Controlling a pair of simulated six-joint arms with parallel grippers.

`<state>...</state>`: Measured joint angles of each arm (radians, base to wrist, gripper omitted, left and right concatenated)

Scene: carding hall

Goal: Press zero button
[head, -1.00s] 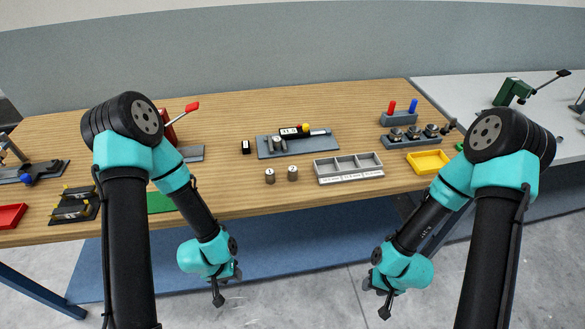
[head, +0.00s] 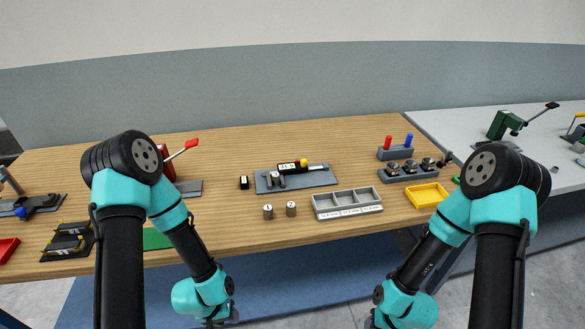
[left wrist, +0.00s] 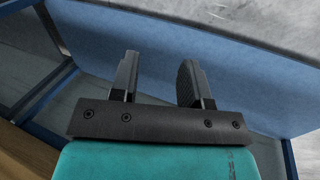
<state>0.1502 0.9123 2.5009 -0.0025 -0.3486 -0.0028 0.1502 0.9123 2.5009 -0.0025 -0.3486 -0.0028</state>
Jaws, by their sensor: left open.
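A gauge fixture with a dark body, a small white display and a yellow button (head: 303,162) stands on a grey plate (head: 318,180) in the middle of the wooden table. Any lettering on the button is too small to read. A metal cylinder sits on the same plate beside the gauge. My left gripper (head: 217,322) hangs low in front of the table, well apart from the fixture. In the left wrist view its two fingers (left wrist: 157,70) are spread with nothing between them. My right gripper (head: 372,320) is mostly cut off at the bottom edge of the head view.
Two numbered cylinders (head: 291,209) and a grey divided tray (head: 320,208) stand near the table's front edge. A yellow tray (head: 427,195), a knob panel (head: 391,170) and a red-and-blue peg block (head: 397,152) are to the right. A red-handled lever (head: 182,149) is at left.

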